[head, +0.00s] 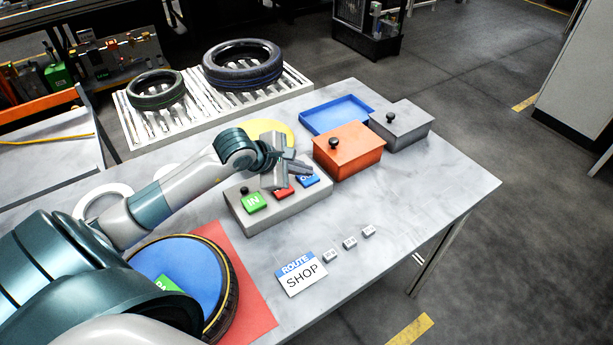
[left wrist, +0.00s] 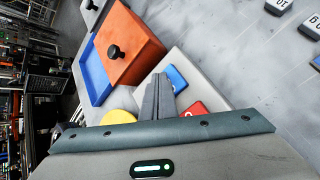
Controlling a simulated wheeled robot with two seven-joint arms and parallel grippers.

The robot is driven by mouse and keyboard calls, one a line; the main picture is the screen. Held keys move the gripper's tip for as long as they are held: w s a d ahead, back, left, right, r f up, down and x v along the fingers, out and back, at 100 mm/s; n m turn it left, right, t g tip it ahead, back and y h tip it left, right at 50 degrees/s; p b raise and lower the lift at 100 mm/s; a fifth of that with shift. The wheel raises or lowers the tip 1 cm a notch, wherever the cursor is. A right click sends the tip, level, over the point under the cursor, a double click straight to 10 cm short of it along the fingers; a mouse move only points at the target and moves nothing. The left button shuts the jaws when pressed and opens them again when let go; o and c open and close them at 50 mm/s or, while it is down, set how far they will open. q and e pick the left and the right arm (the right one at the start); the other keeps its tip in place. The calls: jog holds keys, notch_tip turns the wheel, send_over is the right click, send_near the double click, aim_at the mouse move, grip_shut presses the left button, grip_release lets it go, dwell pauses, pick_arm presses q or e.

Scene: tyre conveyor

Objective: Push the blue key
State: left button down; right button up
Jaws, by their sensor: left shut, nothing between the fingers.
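The blue key (head: 308,180) is at the right end of a grey key box (head: 273,218) on the table. A red key (head: 284,193) is beside it in the middle, and a green key (head: 254,203) marked IN is at the left end. My left gripper (head: 284,182) is shut and empty, over the box between the red and blue keys, and hides part of both. In the left wrist view the blue key (left wrist: 176,78) shows just beyond the shut fingertips (left wrist: 158,80), with the red key (left wrist: 193,108) to their right. I cannot tell whether the fingers touch a key. My right gripper is not in view.
An orange box (head: 349,153) with a black knob, a grey box (head: 402,128) and a blue tray (head: 335,115) stand behind the key box. A tyre (head: 225,300) lies on a red mat at the front left.

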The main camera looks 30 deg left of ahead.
aim_at(303, 178)
pick_arm(q)
jog(key=shift+r, duration=0.1)
dwell(0.6)
jog(key=shift+r, duration=0.3)
jog(key=shift+r+p, duration=0.5)
jog(key=shift+r, duration=1)
notch_tip(303, 178, up, 3)
jog(key=shift+f+p, duration=0.1)
jog(key=shift+p, duration=0.35)
jog(key=shift+s+f, duration=0.1)
